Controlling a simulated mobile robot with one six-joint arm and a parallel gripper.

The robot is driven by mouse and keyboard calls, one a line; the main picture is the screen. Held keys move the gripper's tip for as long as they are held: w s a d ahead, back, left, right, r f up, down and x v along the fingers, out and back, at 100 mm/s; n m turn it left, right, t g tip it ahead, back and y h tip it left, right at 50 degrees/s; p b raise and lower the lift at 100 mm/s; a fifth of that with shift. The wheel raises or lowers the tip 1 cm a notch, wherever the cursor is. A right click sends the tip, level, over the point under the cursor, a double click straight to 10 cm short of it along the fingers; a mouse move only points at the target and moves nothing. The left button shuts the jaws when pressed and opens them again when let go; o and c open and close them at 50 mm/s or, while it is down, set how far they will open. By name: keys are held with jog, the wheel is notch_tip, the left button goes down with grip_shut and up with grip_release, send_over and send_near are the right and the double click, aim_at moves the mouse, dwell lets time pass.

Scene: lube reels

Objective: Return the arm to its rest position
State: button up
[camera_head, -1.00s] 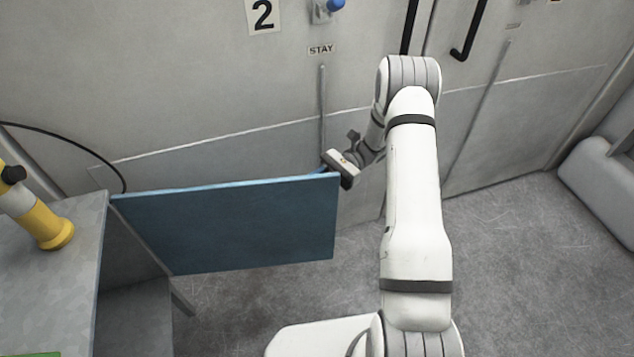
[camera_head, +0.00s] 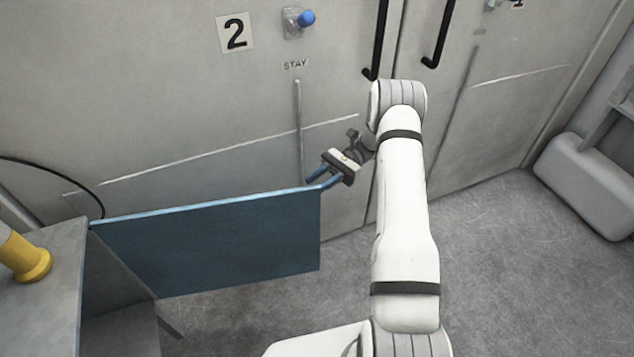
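My white arm (camera_head: 405,200) reaches forward from the bottom of the view and bends at its upper joint down to the left. My gripper (camera_head: 322,181) is at the top right corner of a blue panel (camera_head: 210,245). Its two blue fingers are apart with a gap between them, and nothing is visibly held. The fingertips are close to the panel's top edge; I cannot tell whether they touch it. The panel stands out from the side of a grey cabinet (camera_head: 55,270), like an open door.
Grey wall doors (camera_head: 190,90) with black handles (camera_head: 377,40) stand behind the arm. A blue knob (camera_head: 307,17) is above a "STAY" label (camera_head: 295,65). A yellow cylinder (camera_head: 25,258) stands on the cabinet. A grey box-like unit (camera_head: 590,185) is at right. Floor right of my arm is clear.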

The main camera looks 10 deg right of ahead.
jog(key=s+a+r+n+t+h+p, duration=0.1)
jog(key=s+a+r+n+h+p, duration=0.2)
jog(key=r, duration=0.8)
jog(key=s+r+n+t+h+p, duration=0.2)
jog(key=s+r+h+p, duration=0.35)
jog(key=r, duration=0.45)
jog(key=s+d+r+n+t+h+p, duration=0.3)
jog(key=s+r+n+t+h+p, duration=0.4)
jog(key=s+r, duration=0.8)
jog(key=shift+r+t+p, duration=0.8)
jog(key=shift+p, duration=0.1)
jog(key=shift+a, duration=0.1)
